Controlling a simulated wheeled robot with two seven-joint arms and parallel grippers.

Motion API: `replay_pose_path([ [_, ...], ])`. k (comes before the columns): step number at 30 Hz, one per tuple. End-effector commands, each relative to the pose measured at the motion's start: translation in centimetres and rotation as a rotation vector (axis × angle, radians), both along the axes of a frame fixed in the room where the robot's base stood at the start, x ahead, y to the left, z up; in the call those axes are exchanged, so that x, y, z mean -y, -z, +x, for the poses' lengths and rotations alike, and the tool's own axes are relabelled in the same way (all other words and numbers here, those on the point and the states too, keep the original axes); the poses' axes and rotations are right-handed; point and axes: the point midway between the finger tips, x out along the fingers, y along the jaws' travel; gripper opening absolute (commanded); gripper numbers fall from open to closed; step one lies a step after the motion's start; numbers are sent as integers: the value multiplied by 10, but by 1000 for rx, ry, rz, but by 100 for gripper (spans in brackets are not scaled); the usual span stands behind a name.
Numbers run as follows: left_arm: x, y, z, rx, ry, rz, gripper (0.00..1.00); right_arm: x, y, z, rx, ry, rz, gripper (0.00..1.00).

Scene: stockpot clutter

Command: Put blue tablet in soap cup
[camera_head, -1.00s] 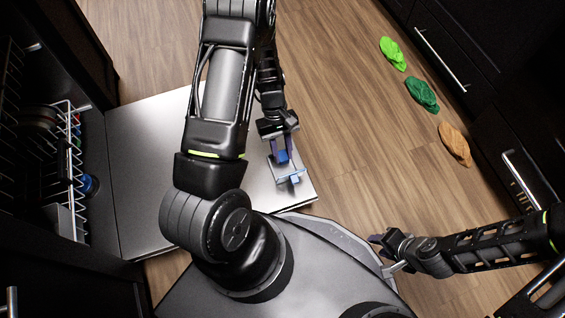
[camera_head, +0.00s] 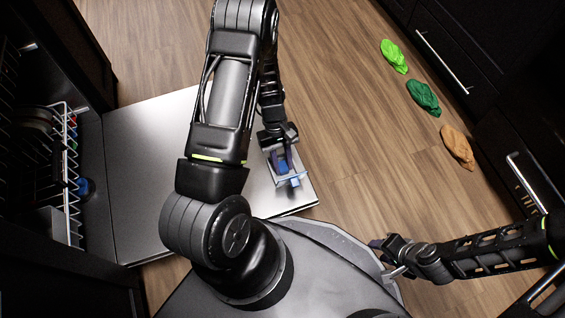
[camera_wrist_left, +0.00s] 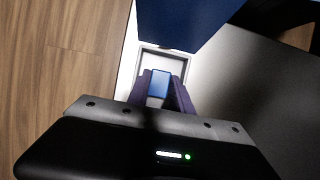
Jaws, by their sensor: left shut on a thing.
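The blue tablet (camera_wrist_left: 159,83) is a small blue block between the dark purple fingers of my left gripper (camera_wrist_left: 166,88), which is shut on it. The soap cup (camera_wrist_left: 146,61) is a pale square recess with a raised rim; a blue flap (camera_wrist_left: 185,20) stands beyond it. In the wrist view the tablet overlaps the near part of the recess; its height above the floor of the cup cannot be told. In the head view my left gripper (camera_head: 286,162) points down at the cup (camera_head: 292,181) on the open door. My right gripper (camera_head: 385,256) is empty, its fingers apart.
The open dishwasher door (camera_head: 150,170) lies flat under my left arm. A wire rack (camera_head: 70,170) with dishes stands at the left. Light green, dark green and tan cloth-like items (camera_head: 423,97) lie on the wooden floor at the right. Dark cabinets border the floor.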

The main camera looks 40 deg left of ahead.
Motion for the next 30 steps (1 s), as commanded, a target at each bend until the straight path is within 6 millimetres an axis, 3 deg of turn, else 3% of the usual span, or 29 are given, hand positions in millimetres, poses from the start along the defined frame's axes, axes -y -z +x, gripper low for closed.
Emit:
replay_pose_path([
  [4,0,4,0,-1,0,-1,0,0,3,0,0,0,0,36],
  [5,0,3,0,0,0,0,28,0,2,0,0,0,0,36],
  [8,0,3,0,0,0,0,35,0,2,0,0,0,0,36],
  [20,-2,-6,1,1,0,1,35,0,-4,0,-1,0,0,36],
  [30,-20,-64,15,3,1,2,35,1,-30,-4,-12,-5,2,36],
])
